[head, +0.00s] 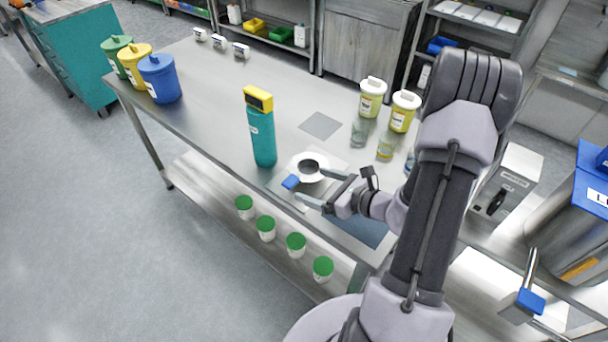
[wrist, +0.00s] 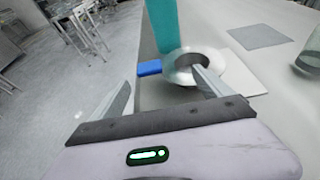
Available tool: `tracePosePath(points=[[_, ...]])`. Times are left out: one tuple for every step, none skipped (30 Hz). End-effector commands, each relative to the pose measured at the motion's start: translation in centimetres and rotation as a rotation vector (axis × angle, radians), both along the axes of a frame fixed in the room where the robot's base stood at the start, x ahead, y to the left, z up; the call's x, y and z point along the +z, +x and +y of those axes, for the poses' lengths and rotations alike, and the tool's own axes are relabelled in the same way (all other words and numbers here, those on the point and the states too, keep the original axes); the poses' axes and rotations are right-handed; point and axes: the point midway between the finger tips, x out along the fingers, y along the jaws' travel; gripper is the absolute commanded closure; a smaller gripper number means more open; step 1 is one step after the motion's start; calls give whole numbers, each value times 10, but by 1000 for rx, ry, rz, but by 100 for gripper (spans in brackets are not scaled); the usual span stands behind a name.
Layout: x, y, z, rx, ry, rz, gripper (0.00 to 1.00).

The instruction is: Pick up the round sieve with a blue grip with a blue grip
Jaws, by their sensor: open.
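The round sieve (head: 299,162) sits on the steel table near its front edge, with a pale wide rim and a dark centre. Its blue grip (head: 290,182) points toward the front edge. In the wrist view the sieve (wrist: 177,66) and its blue grip (wrist: 149,68) lie ahead of the fingers. My gripper (head: 314,184) is open and empty, close to the sieve on its right and front side. In the wrist view one finger of my gripper (wrist: 158,88) overlaps the sieve's rim in the picture; I cannot tell if they touch.
A teal bottle with a yellow top (head: 262,130) stands right behind the sieve. Yellow-labelled jars (head: 372,98) and clear beakers (head: 385,147) stand to the right. Lidded blue, yellow and green tubs (head: 160,80) stand at the far left. The table's middle (head: 215,95) is clear.

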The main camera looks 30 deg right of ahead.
Motion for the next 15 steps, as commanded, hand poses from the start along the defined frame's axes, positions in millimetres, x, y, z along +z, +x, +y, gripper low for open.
tracePosePath(points=[[-2, 4, 2, 3, 0, 0, 11], [-2, 5, 3, 2, 1, 0, 11], [-3, 9, 4, 2, 1, 0, 11], [-4, 12, 7, 4, 0, 0, 11], [-5, 17, 11, 4, 0, 0, 11], [-7, 24, 16, 7, -2, -1, 11], [-8, 30, 20, 7, -1, -2, 11], [-8, 35, 23, 6, -1, -1, 11], [-11, 41, 25, 5, 0, -1, 11], [-12, 46, 26, 4, 0, -1, 11], [-13, 49, 27, 4, 0, -1, 11], [-13, 51, 28, 4, -1, 0, 11], [-13, 52, 28, 2, 0, 0, 11], [-13, 53, 28, 1, 0, 0, 11], [-13, 53, 28, 1, 0, 0, 11]])
